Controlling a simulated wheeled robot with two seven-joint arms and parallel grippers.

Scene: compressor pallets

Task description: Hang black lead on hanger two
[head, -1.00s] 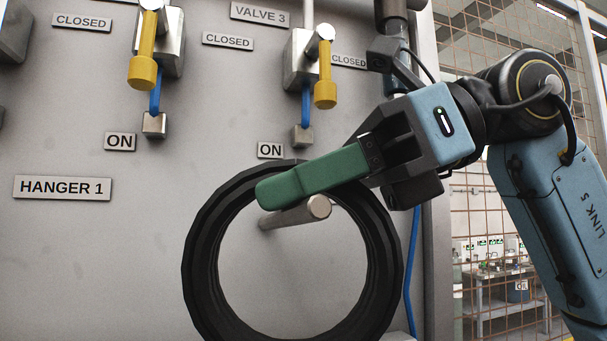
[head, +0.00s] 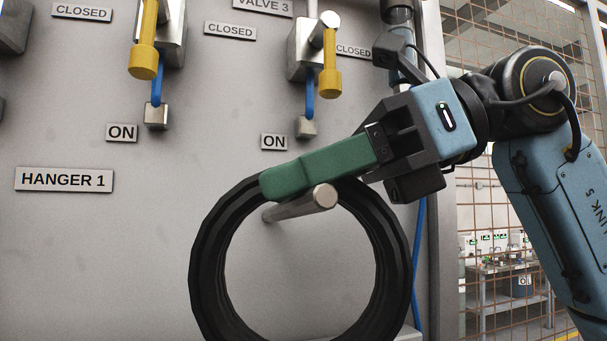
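The black lead (head: 207,270) is a thick round coil in the lower middle of the head view. The peg (head: 301,205) is a metal rod standing out from the grey panel. It passes through the coil's opening, its tip on the near side, and the top of the coil sits around it. My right gripper (head: 275,183) reaches in from the right with green fingers across the top of the coil. One finger shows in front and hides the coil's top; the other is hidden. The coil sits lower against the fingers, so the grip looks loosened. My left gripper is out of view.
A "HANGER 1" plate (head: 64,179) is on the panel at the left. Valves with yellow handles (head: 331,75) and blue hoses sit above the coil. A wire mesh fence (head: 470,210) stands at the right.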

